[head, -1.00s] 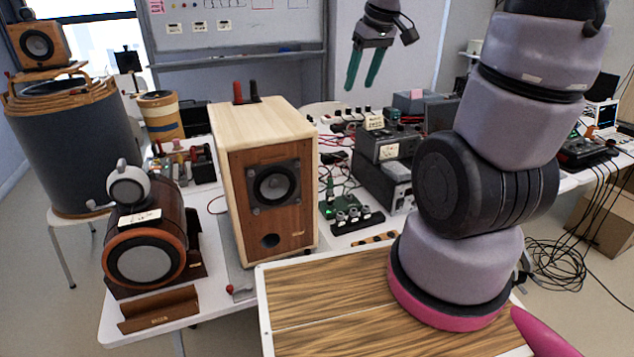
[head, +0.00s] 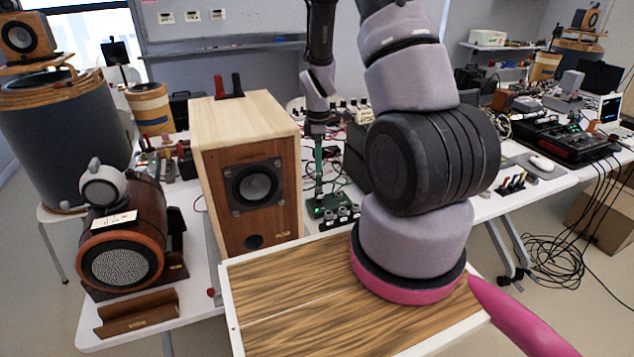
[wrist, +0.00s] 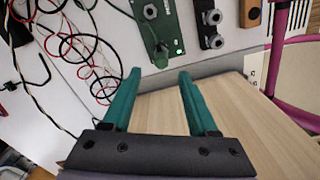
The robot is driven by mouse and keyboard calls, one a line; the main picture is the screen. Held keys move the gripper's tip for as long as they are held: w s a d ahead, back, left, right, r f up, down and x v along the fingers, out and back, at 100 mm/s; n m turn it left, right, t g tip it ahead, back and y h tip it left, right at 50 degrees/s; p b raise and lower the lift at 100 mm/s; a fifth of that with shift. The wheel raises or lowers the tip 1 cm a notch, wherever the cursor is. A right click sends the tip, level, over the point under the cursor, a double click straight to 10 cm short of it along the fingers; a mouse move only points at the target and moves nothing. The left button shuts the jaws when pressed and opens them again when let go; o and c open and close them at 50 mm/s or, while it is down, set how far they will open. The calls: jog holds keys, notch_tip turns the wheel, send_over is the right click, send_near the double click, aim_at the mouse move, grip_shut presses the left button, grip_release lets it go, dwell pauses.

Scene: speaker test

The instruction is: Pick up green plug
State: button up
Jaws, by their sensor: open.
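A green circuit board (head: 330,203) lies on the white table, right of the wooden speaker. In the wrist view the board (wrist: 155,20) has a round knob and, at its lower end, a small green rounded part (wrist: 160,58), which looks like the green plug. In the head view a green glow shows at the board's left end, but the plug is not clear. My gripper (head: 318,190) points down over the board with its green fingers. In the wrist view my gripper (wrist: 160,74) is open and empty, with the green part just beyond the gap between the fingertips.
The wooden speaker (head: 235,215) stands close left of the gripper. A black strip with round jacks (wrist: 212,20) lies beside the board. Red and black wires (wrist: 80,50) loop at the left of the wrist view. Stacked dark instruments stand behind my arm.

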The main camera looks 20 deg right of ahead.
aim_at(319, 176)
jog(key=shift+s+f, duration=0.15)
jog(key=shift+f, duration=3.45)
grip_shut()
